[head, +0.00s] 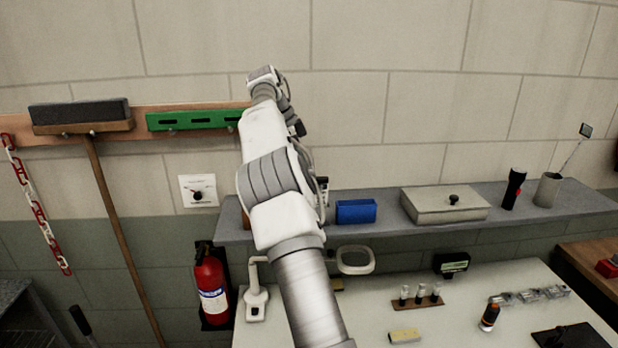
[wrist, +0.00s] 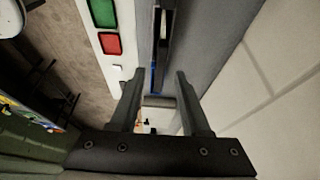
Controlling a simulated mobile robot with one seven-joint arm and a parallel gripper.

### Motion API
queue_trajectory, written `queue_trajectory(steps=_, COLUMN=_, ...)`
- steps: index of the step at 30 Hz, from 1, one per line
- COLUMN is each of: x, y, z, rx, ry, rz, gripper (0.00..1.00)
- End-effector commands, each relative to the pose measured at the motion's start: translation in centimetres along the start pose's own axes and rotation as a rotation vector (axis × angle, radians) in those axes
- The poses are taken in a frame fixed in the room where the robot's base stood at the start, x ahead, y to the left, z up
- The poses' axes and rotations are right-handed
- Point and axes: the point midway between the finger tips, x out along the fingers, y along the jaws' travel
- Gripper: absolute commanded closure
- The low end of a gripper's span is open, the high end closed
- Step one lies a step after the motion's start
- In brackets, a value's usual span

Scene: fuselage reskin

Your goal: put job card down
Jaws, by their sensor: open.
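I cannot make out the job card for certain in either view. My gripper (wrist: 162,85) shows in the wrist view with its two dark fingers apart. No card is visibly held between them. Beyond the fingertips is a dark upright slot or edge with a blue line (wrist: 154,78), and small pale and dark things show in the gap, too small to name. In the head view my arm rises through the middle, and my gripper cannot be made out there.
A grey shelf (head: 390,208) holds a blue box (head: 356,212), a lidded box (head: 440,206) and a flashlight (head: 514,188). A workbench (head: 375,305) stands below. A fire extinguisher (head: 211,285) hangs left. The wrist view shows a white strip with green (wrist: 103,13) and red (wrist: 110,44) patches.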

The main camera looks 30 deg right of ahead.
Motion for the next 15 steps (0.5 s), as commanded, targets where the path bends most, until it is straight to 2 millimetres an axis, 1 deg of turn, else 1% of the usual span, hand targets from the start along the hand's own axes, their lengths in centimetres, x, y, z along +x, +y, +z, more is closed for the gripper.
queue_trajectory(steps=3, x=-0.5, y=0.0, z=0.0, rx=0.0, ry=0.0, rz=-0.001, gripper=0.53)
queue_trajectory(steps=10, x=-0.9, y=0.2, z=-0.1, rx=-0.008, ry=-0.007, rz=-0.002, gripper=0.53)
queue_trajectory(steps=13, x=-1.7, y=0.7, z=-0.6, rx=-0.038, ry=-0.03, rz=-0.014, gripper=0.53)
queue_trajectory(steps=15, x=-2.5, y=1.4, z=-1.0, rx=-0.075, ry=-0.055, rz=-0.027, gripper=0.53)
